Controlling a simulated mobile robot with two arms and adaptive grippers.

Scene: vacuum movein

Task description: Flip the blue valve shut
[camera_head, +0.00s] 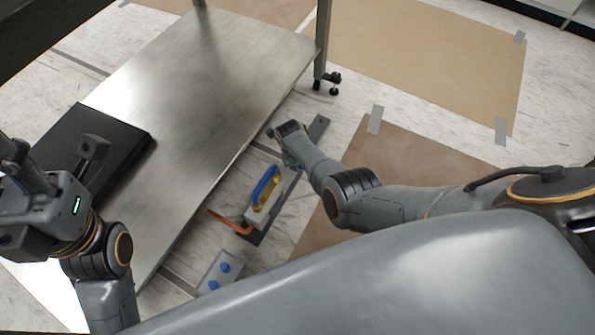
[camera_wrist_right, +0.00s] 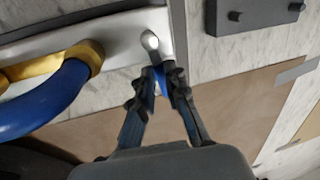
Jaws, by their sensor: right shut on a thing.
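A vacuum lifter with a blue handle (camera_head: 265,185), yellow handle mounts and a pale metal body (camera_head: 277,205) lies on the floor beside the metal table. The handle also shows large at the left of the right wrist view (camera_wrist_right: 45,100). The valve's small blue part (camera_wrist_right: 159,84) shows between the fingers of my right gripper (camera_wrist_right: 164,72), just below a silver rounded end on the body. My right gripper is shut on it; the fingers hide most of it. My left gripper (camera_head: 52,152) is open and empty above the table's left side.
The metal table (camera_head: 205,75) fills the upper left and bears a flat black case (camera_head: 125,135). An orange hose (camera_head: 230,220) lies by the lifter. A grey plate with blue discs (camera_head: 219,272) is nearer. Brown sheets (camera_head: 415,60) taped to the floor lie at the right.

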